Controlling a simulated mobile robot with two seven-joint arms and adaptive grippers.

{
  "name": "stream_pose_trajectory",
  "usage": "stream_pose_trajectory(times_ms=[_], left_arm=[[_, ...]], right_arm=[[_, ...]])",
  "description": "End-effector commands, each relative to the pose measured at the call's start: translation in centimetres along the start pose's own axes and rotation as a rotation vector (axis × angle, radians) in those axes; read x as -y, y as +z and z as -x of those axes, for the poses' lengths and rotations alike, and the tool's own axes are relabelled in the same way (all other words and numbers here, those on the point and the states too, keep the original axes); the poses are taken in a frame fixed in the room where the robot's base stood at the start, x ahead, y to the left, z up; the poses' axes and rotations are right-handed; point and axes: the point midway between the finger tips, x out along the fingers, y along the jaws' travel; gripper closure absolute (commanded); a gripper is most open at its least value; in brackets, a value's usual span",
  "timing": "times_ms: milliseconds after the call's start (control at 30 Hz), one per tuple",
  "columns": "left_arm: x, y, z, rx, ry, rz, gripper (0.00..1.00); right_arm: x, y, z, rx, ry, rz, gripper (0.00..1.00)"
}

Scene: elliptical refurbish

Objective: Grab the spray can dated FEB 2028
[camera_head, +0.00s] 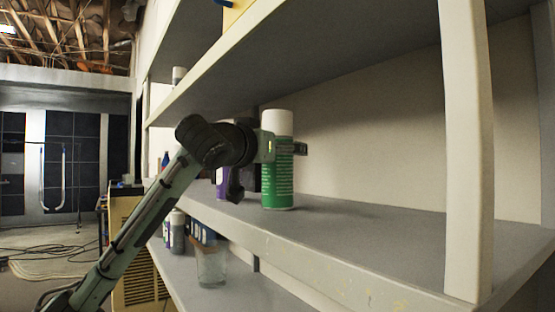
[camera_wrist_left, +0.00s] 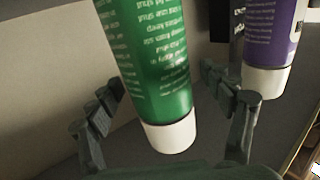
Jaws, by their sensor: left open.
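A green spray can (camera_head: 279,185) with a white cap stands upright on the middle shelf. My left gripper (camera_head: 284,148) is at the can's upper part, with a finger on each side of it. In the left wrist view the green can (camera_wrist_left: 150,60) appears cap-down between the open fingers (camera_wrist_left: 163,85), with gaps visible beside it. A purple can (camera_head: 221,183) with a white cap stands to the left, partly hidden by my gripper; it also shows in the left wrist view (camera_wrist_left: 272,40). Small print is visible on both cans, but no date is readable. My right gripper is not in view.
The middle shelf (camera_head: 370,232) is clear right of the green can, up to a pale upright post (camera_head: 467,150). An upper shelf (camera_head: 330,50) hangs above. A clear glass (camera_head: 211,266) and several containers stand on the lower shelf.

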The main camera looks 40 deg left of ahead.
Motion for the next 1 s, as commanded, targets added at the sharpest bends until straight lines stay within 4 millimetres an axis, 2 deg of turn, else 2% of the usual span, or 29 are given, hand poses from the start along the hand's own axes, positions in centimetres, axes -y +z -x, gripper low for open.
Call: stream_pose_trajectory(times_ms=[67, 600, 1000], left_arm=[[-0.01, 0.01, 0.02, 0.0, 0.0, 0.0, 0.24], [0.0, 0.0, 0.05, 0.0, 0.0, 0.001, 0.91], [0.14, -0.73, 0.33, -0.005, 0.001, 0.002, 0.92]], right_arm=[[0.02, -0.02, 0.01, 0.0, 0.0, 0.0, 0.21], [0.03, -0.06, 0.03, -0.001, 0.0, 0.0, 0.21], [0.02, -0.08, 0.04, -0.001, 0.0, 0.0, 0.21]])
